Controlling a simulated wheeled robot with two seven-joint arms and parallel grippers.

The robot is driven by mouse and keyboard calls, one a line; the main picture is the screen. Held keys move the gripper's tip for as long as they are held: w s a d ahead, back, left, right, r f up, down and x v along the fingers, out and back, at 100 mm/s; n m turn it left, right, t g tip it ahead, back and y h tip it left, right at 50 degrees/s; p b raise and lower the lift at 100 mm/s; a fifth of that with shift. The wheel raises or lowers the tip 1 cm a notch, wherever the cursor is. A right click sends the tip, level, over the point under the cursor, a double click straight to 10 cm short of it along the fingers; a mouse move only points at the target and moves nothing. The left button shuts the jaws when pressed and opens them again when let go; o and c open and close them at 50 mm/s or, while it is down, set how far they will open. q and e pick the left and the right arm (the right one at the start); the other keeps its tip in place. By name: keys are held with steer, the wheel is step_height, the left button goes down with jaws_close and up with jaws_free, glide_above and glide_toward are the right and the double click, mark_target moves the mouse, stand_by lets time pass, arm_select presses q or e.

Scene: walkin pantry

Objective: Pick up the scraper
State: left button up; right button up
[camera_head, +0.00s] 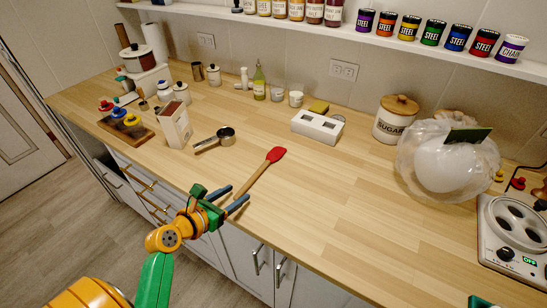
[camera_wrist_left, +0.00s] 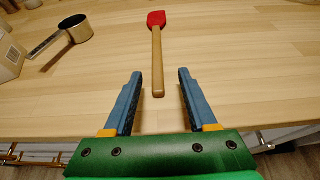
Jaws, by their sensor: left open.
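The scraper (camera_head: 260,170) has a red head and a light wooden handle. It lies flat on the wooden counter with its handle end toward the front edge. In the left wrist view the scraper (camera_wrist_left: 157,60) lies straight ahead, its handle end near the gap between my fingertips. My left gripper (camera_head: 232,197) is open and empty at the counter's front edge, close to the handle end. Its blue fingers also show in the left wrist view (camera_wrist_left: 157,75), one on each side of the handle's line, not touching it.
A metal measuring cup (camera_head: 222,136) lies left of the scraper, beside an upright box (camera_head: 174,124). A white block (camera_head: 317,127) and a sugar jar (camera_head: 396,117) stand farther back. A bulky clear bag (camera_head: 445,165) and a stove (camera_head: 512,235) are at right. The counter right of the scraper is clear.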

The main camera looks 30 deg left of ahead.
mark_target(251, 180)
arm_select(q)
steer(key=shift+w+f, duration=0.2)
steer(key=shift+w, duration=0.5)
steer(key=x, duration=0.5)
steer(key=shift+w+a+r, duration=0.2)
steer(key=shift+s+r, duration=0.1)
steer(key=shift+s, duration=0.05)
jaws_close()
